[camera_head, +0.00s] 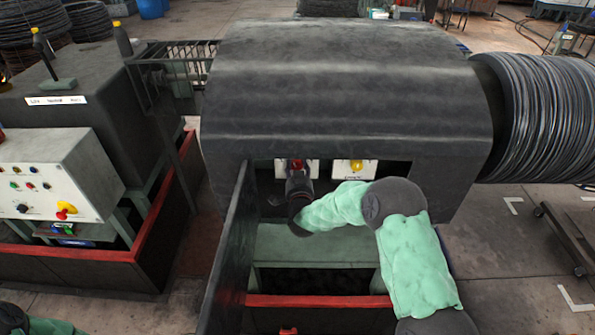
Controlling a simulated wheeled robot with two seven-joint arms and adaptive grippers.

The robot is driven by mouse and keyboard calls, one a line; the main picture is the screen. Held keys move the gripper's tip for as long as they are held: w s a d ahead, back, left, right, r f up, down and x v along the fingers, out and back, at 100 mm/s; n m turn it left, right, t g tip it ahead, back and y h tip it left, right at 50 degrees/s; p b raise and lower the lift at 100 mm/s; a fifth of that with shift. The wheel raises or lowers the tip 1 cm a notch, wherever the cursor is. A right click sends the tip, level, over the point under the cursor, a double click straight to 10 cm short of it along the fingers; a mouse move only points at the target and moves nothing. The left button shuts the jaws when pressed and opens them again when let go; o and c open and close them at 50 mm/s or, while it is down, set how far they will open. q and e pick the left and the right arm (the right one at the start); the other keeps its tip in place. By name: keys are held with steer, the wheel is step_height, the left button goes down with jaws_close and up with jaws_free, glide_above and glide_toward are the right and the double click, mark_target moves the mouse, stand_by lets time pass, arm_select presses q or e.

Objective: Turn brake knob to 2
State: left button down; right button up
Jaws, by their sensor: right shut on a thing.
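A red knob (297,163) sits on a small white plate (312,168) in the recess under the big dark drum housing. My right gripper (297,175) is at this knob and shut on it, hiding much of the knob and plate. I cannot read which setting the knob is at. A yellow knob (356,166) sits on a second white plate (341,170) to the right, with small lettering below it. My right arm reaches in from the lower right. Only a bit of my left arm shows at the lower left corner; its gripper is not visible.
The dark housing (340,80) overhangs the knobs. A dark upright panel (222,255) stands close to the left of my right gripper. A grey control box (50,172) with buttons is at the left. A wire coil (548,118) is at the right.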

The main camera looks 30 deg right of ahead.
steer(key=n, duration=0.2)
steer(key=shift+a+f+n, duration=0.2)
steer(key=shift+f+n, duration=0.05)
steer(key=shift+n, duration=0.15)
steer(key=shift+f+n, duration=0.15)
steer(key=shift+n, duration=0.15)
steer(key=o, duration=1.1)
steer(key=shift+o, duration=0.2)
steer(key=shift+r, duration=0.2)
